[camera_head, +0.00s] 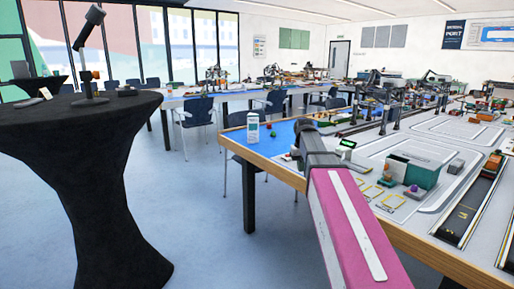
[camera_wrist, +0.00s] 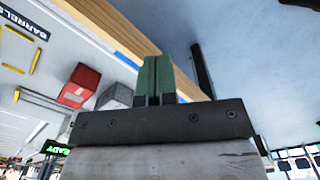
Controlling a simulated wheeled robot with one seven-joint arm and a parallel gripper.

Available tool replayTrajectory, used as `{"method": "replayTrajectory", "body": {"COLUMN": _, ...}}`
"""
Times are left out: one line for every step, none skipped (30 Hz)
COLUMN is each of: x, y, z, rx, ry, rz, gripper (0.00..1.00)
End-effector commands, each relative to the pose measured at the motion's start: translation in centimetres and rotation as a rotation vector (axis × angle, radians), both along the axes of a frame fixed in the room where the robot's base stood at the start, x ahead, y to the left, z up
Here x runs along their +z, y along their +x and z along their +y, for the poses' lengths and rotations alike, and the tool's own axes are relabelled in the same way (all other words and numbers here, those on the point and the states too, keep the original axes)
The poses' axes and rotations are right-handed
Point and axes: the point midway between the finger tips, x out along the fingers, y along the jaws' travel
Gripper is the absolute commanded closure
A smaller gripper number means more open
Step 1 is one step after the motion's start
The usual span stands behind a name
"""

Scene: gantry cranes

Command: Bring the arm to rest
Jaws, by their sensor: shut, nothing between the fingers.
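My arm, pink with a white stripe (camera_head: 352,225), reaches from the lower edge of the head view toward the near corner of the model port table. Its far end is dark grey, and the fingers cannot be made out in that view. In the wrist view my gripper (camera_wrist: 157,72) has two green fingers closed together, with nothing between them. The fingers show against the table's wooden edge (camera_wrist: 118,38) and the floor. A red box (camera_wrist: 80,88) and a grey box (camera_wrist: 115,97) appear to the left of the fingers.
A round table with a black cloth (camera_head: 95,160) stands at left, bearing a black stand (camera_head: 88,30). Blue floor (camera_head: 215,240) lies clear between them.

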Motion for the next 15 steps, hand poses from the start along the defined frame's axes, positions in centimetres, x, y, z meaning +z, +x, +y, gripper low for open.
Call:
{"method": "replayTrajectory", "body": {"x": -0.6, "y": -0.4, "z": 0.0, "rx": -0.001, "ry": 0.0, "rz": 0.001, "gripper": 1.0}}
{"method": "replayTrajectory", "body": {"x": -1.0, "y": -0.5, "z": 0.0, "rx": -0.002, "ry": 0.0, "rz": 0.002, "gripper": 1.0}}
{"method": "replayTrajectory", "body": {"x": -1.5, "y": -0.8, "z": 0.0, "rx": -0.004, "ry": 0.0, "rz": 0.002, "gripper": 1.0}}
{"method": "replayTrajectory", "body": {"x": -1.9, "y": -0.9, "z": 0.0, "rx": -0.005, "ry": 0.0, "rz": 0.002, "gripper": 1.0}}
{"method": "replayTrajectory", "body": {"x": -2.3, "y": -1.1, "z": 0.0, "rx": -0.006, "ry": 0.0, "rz": 0.001, "gripper": 1.0}}
{"method": "replayTrajectory", "body": {"x": -3.0, "y": -1.4, "z": 0.0, "rx": -0.008, "ry": 0.0, "rz": 0.002, "gripper": 1.0}}
{"method": "replayTrajectory", "body": {"x": -3.5, "y": -1.6, "z": 0.0, "rx": -0.009, "ry": 0.0, "rz": 0.002, "gripper": 1.0}}
{"method": "replayTrajectory", "body": {"x": -4.0, "y": -1.8, "z": 0.0, "rx": -0.011, "ry": 0.0, "rz": 0.003, "gripper": 1.0}}
{"method": "replayTrajectory", "body": {"x": -4.7, "y": -2.1, "z": 0.0, "rx": -0.013, "ry": 0.0, "rz": 0.002, "gripper": 1.0}}
{"method": "replayTrajectory", "body": {"x": -5.3, "y": -2.4, "z": 0.0, "rx": -0.014, "ry": 0.0, "rz": 0.002, "gripper": 1.0}}
{"method": "replayTrajectory", "body": {"x": -5.9, "y": -2.7, "z": 0.0, "rx": -0.016, "ry": 0.0, "rz": 0.002, "gripper": 1.0}}
{"method": "replayTrajectory", "body": {"x": -6.8, "y": -3.2, "z": 0.0, "rx": -0.018, "ry": 0.0, "rz": 0.003, "gripper": 1.0}}
{"method": "replayTrajectory", "body": {"x": -7.5, "y": -3.6, "z": 0.0, "rx": -0.02, "ry": 0.0, "rz": 0.002, "gripper": 1.0}}
{"method": "replayTrajectory", "body": {"x": -8.4, "y": -4.0, "z": 0.0, "rx": -0.022, "ry": 0.0, "rz": 0.003, "gripper": 1.0}}
{"method": "replayTrajectory", "body": {"x": -9.5, "y": -4.7, "z": 0.0, "rx": -0.025, "ry": 0.0, "rz": 0.003, "gripper": 1.0}}
